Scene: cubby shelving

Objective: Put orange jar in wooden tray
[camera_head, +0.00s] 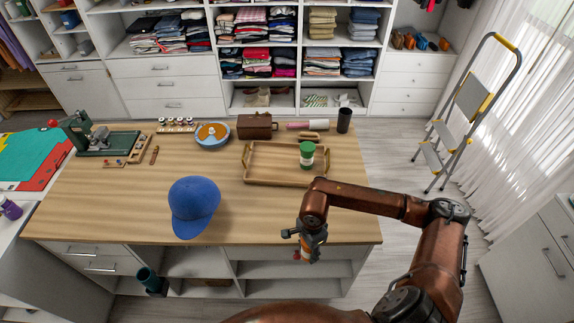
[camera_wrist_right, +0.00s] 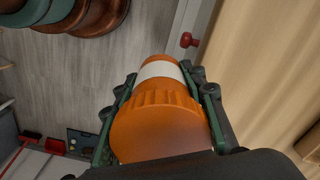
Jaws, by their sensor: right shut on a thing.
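The orange jar (camera_wrist_right: 160,122), with a ribbed orange cap and a white band, is clamped between the fingers of my right gripper (camera_wrist_right: 158,105) in the wrist view. In the head view my right gripper (camera_head: 306,243) hangs at the front edge of the counter, and only a small orange part of the jar (camera_head: 305,255) shows below it. The wooden tray (camera_head: 270,165) lies on the counter, farther back than the gripper. A green-lidded jar (camera_head: 307,150) stands in the tray toward its right side. My left gripper is not in view.
A blue cap (camera_head: 194,206) lies on the counter left of the gripper. Behind the tray are a brown box (camera_head: 255,127), a blue bowl (camera_head: 212,135) and a black cup (camera_head: 344,120). The tray's left and middle are clear. Open cubbies (camera_head: 290,270) lie under the counter edge.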

